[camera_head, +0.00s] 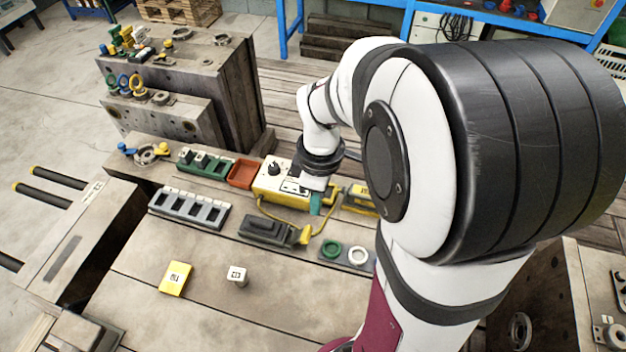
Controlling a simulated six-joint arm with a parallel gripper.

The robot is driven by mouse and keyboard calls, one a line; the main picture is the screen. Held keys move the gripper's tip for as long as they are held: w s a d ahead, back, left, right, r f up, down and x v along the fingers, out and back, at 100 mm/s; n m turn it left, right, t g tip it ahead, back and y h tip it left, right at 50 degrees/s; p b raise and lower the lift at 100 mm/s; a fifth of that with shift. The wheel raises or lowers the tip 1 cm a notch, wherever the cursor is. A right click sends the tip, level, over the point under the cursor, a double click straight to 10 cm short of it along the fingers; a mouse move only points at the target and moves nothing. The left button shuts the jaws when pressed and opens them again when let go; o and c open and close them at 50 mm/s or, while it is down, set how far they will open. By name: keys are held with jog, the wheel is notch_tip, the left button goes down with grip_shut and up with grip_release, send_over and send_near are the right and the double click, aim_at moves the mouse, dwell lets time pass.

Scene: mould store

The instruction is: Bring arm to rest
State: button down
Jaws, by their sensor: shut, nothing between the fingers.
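My arm fills the right half of the view, bending from the lower middle up over the bench and down at the far side. My gripper (314,184) points down beside the yellow box (270,186) with a black knob. The gripper is small here and partly covered by the wrist; it is shut and holds nothing. A small teal piece (316,204) shows just below it; I cannot tell whether the two touch.
A grey slotted tray (189,208), a green tray (206,164), a red-brown bin (243,173) and a black device (266,230) lie nearby. Large mould blocks (190,85) rise at the back left. The front bench is mostly clear.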

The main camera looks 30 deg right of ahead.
jog(key=shift+s+d+r, duration=0.2)
jog(key=shift+r, duration=0.25)
jog(key=shift+s+d+r, duration=0.2)
jog(key=shift+r, duration=0.2)
